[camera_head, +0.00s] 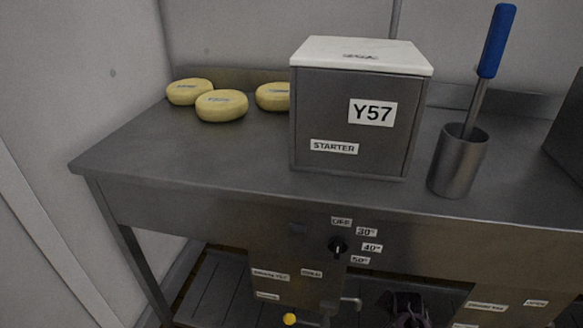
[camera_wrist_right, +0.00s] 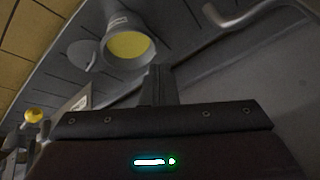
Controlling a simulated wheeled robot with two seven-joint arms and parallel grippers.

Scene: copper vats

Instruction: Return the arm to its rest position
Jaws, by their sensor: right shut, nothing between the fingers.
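My right gripper (camera_wrist_right: 160,85) shows in the right wrist view with its fingers together and nothing between them. It points towards grey metal surfaces below the worktop. In the head view, a dark shape (camera_head: 405,312) at the bottom edge, below the bench front, looks like part of my right arm; its fingers cannot be made out there. My left gripper is in neither view.
A steel bench (camera_head: 240,180) carries a STARTER box marked Y57 (camera_head: 350,120), several yellow cheeses (camera_head: 221,106) and a steel cup (camera_head: 458,165) with a blue-handled tool (camera_head: 497,40). A dial (camera_head: 338,246) and a yellow knob (camera_head: 290,319) are lower down.

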